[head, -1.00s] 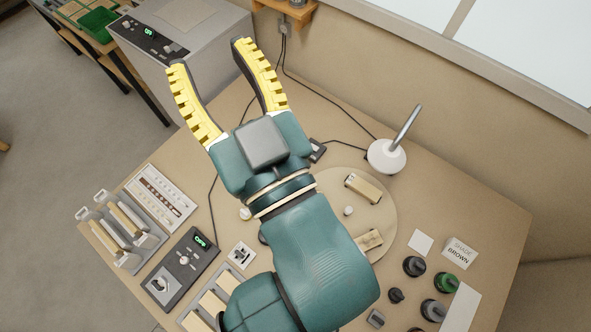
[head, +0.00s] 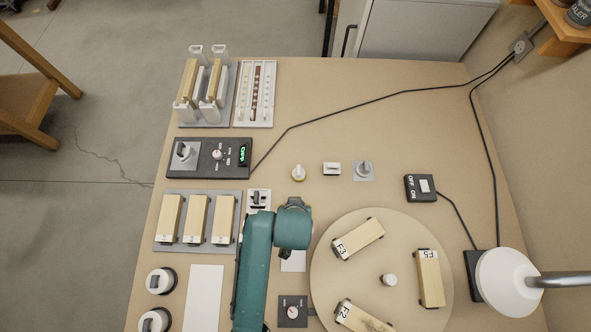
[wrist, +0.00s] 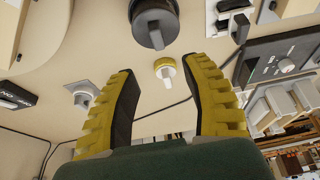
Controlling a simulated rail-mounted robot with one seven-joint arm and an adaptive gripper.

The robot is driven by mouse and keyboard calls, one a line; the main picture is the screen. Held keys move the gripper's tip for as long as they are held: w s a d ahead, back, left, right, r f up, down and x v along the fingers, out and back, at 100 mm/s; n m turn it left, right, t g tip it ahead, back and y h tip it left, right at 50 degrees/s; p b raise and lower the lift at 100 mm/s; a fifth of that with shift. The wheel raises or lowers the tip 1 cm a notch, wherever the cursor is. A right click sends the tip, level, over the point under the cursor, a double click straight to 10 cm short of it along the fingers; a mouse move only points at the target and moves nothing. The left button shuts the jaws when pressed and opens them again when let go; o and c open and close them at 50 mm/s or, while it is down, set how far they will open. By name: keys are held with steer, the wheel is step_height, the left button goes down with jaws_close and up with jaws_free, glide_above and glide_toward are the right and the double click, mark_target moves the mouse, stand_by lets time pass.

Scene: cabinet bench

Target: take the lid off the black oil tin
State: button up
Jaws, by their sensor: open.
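A dark round tin with a flat upright grip on its lid (wrist: 155,22) shows at the top of the wrist view. It looks like the black oil tin, but no label can be read. The lid appears to be on it; the tin's side is mostly out of sight. My gripper (wrist: 157,68) has its two yellow fingers spread wide with nothing between them. The tin lies beyond the fingertips and apart from them. In the head view my arm covers the gripper, and I cannot make out the dark tin there.
A small yellow-rimmed knob (head: 298,173) and a grey knob (head: 364,170) stand close by. A round turntable (head: 325,262) carries labelled blocks. A control box (head: 205,157), a block tray (head: 160,244) and a lamp (head: 510,283) surround this area.

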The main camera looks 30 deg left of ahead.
steer(key=b+x, duration=0.1)
steer(key=x, duration=0.3)
steer(key=shift+w+a+f, duration=0.1)
steer(key=shift+w+f, duration=0.05)
steer(key=shift+f, duration=0.15)
steer(key=x, duration=0.1)
steer(key=b+x, duration=0.1)
steer(key=x, duration=0.3)
steer(key=shift+s+d+f, duration=0.25)
steer(key=shift+f, duration=0.05)
jaws_close()
